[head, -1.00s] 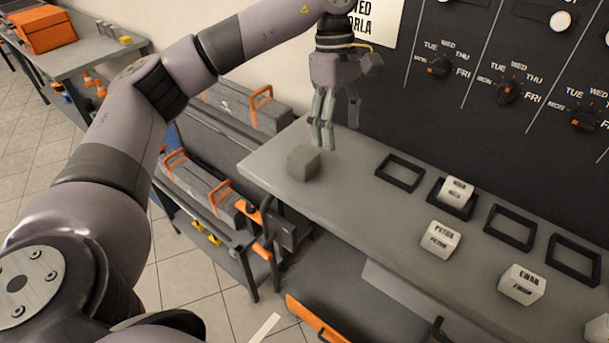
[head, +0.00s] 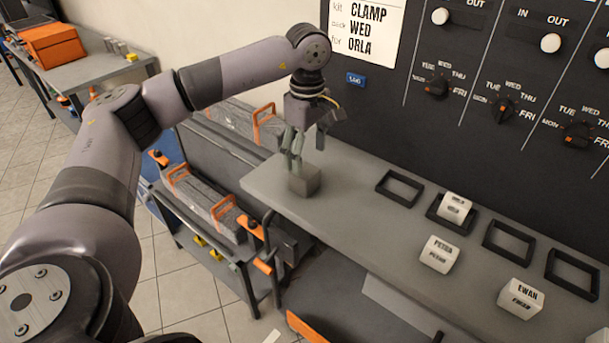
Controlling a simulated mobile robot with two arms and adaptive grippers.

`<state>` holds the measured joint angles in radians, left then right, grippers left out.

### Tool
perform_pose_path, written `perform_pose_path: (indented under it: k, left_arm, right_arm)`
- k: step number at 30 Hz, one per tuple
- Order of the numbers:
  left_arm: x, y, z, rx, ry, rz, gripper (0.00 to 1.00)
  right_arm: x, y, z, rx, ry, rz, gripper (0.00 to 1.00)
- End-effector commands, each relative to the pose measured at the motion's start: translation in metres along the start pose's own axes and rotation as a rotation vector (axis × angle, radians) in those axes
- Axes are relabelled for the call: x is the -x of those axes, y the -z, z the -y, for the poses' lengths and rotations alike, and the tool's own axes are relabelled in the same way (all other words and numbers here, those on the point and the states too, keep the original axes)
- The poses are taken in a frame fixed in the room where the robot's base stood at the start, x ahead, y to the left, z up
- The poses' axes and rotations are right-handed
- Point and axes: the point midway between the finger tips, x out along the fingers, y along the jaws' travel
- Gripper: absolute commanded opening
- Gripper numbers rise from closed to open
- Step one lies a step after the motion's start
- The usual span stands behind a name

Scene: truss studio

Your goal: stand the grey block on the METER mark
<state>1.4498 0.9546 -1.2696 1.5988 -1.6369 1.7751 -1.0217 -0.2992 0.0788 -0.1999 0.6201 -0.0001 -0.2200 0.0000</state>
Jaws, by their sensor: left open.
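The grey block (head: 306,181) sits on the grey bench top near its left end. My left gripper (head: 301,163) points down right at the block, its fingers overlapping the block's top in the head view. It is open; I cannot tell whether the fingers touch the block. I cannot read a METER mark anywhere in this view. My right gripper is not in view.
Several black square frames (head: 382,188) lie along the bench; a white labelled block (head: 457,207) sits in one. White blocks PETRA (head: 438,255) and EWAN (head: 520,299) stand in front. A dark panel with dials (head: 437,88) rises behind. Bare bench separates the grey block from the frames.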

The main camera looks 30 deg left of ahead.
Motion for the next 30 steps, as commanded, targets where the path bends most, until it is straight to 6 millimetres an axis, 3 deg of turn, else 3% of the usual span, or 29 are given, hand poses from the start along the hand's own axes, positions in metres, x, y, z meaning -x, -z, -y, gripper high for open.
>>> perform_pose_path:
  k: [5, 10, 15, 23, 30]
  left_arm:
    - [-0.011, 0.001, 0.002, 0.0, 0.003, 0.0, 0.69]
    - [-0.035, 0.003, 0.007, 0.0, 0.005, 0.0, 0.69]
    - [-0.054, 0.003, 0.005, 0.001, 0.001, 0.0, 0.69]
    - [-0.057, 0.003, 0.005, 0.001, 0.0, 0.001, 0.69]
    - [-0.057, 0.002, 0.005, 0.001, 0.0, 0.001, 0.53]
  right_arm:
    - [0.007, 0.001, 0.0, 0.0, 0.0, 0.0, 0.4]
    - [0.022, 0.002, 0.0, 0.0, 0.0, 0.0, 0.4]
    - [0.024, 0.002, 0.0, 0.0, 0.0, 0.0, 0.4]
    - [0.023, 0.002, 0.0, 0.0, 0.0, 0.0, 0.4]
    - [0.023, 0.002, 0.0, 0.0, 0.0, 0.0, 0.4]
